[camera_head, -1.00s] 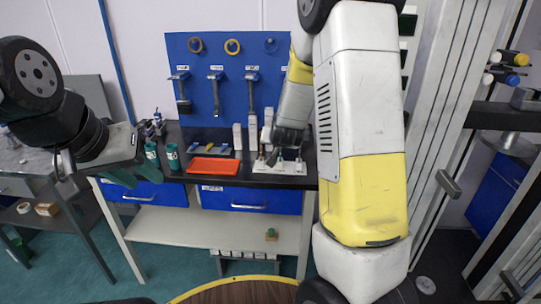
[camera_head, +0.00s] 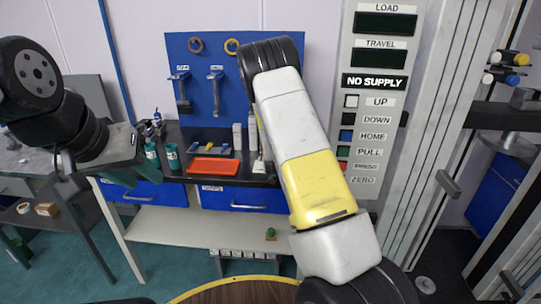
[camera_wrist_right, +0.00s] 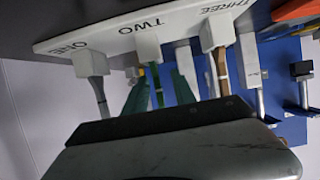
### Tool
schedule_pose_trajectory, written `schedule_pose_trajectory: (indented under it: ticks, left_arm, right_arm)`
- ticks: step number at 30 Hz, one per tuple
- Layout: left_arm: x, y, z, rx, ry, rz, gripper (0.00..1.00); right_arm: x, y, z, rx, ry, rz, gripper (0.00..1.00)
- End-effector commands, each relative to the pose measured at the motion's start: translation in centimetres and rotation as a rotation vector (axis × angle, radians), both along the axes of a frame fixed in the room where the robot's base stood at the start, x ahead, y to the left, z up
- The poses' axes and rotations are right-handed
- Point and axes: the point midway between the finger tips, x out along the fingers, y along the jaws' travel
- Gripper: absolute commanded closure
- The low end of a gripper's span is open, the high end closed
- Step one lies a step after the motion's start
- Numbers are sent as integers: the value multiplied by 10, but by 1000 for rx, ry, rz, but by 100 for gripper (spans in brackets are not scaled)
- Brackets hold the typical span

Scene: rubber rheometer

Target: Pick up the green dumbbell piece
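The green dumbbell piece (camera_wrist_right: 157,85) stands in the slot marked TWO of a white holder (camera_wrist_right: 108,38) in the right wrist view. My right gripper (camera_wrist_right: 160,84) is open, with one teal finger on each side of the green piece and a narrow gap showing. In the head view my right arm hides the right gripper, the green piece and most of the white holder (camera_head: 259,167). My left gripper (camera_head: 132,178) is at the left of the head view, with its teal fingers apart and empty, in front of the bench.
A grey piece (camera_wrist_right: 96,92) in slot ONE and a brown piece (camera_wrist_right: 219,72) in slot THREE flank the green one closely. A red tray (camera_head: 214,167) and green bottles (camera_head: 172,156) stand on the bench. The rheometer panel (camera_head: 372,110) rises at the right.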

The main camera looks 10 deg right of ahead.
Motion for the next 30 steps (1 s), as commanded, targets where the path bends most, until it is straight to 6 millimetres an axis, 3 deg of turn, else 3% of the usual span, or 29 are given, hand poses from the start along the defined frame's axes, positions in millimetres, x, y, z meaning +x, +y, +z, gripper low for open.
schedule_pose_trajectory:
  ticks: [3, 10, 15, 30]
  left_arm:
    - [0, 0, 0, 0, 0, 0, 64]
    - [0, 0, 0, 0, 0, 0, 64]
    - [0, 0, 0, 0, 0, 0, 64]
    - [0, 0, 0, 0, 0, 0, 64]
  right_arm:
    - [9, -3, -4, 1, 0, -1, 68]
    - [10, -3, -4, 1, 0, 0, 68]
    - [10, -3, -4, 1, 0, 0, 100]
    - [10, -3, 1, 2, -1, -1, 100]
